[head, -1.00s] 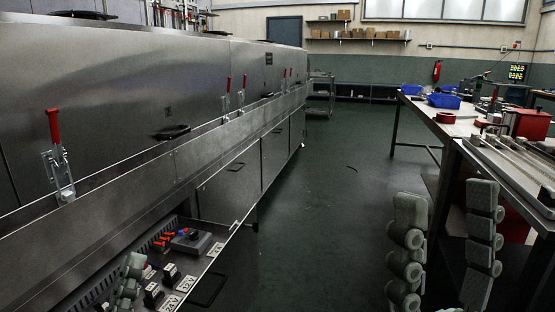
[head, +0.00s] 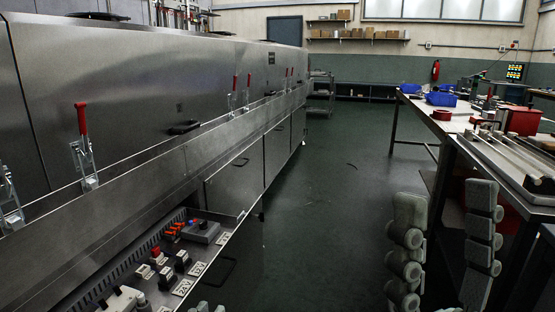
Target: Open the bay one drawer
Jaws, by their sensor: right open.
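A drawer (head: 222,250) in the lower front of the steel dryer stands pulled out at the lower left. Switches, terminals and labelled parts show inside it, and a dark handle (head: 214,272) is on its front. I cannot read a bay number on it. Only small grey tips of my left gripper (head: 207,307) show at the bottom edge, near the drawer's front; whether they touch it is hidden. My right gripper (head: 444,250) is open and empty at the lower right, over the aisle and well away from the drawer.
Closed panels with handles (head: 240,162) continue along the dryer (head: 110,85). Red-handled clamps (head: 82,120) line its ledge. A workbench (head: 450,125) with blue bins and a red box (head: 523,121) stands at the right. The green floor (head: 325,170) between is clear.

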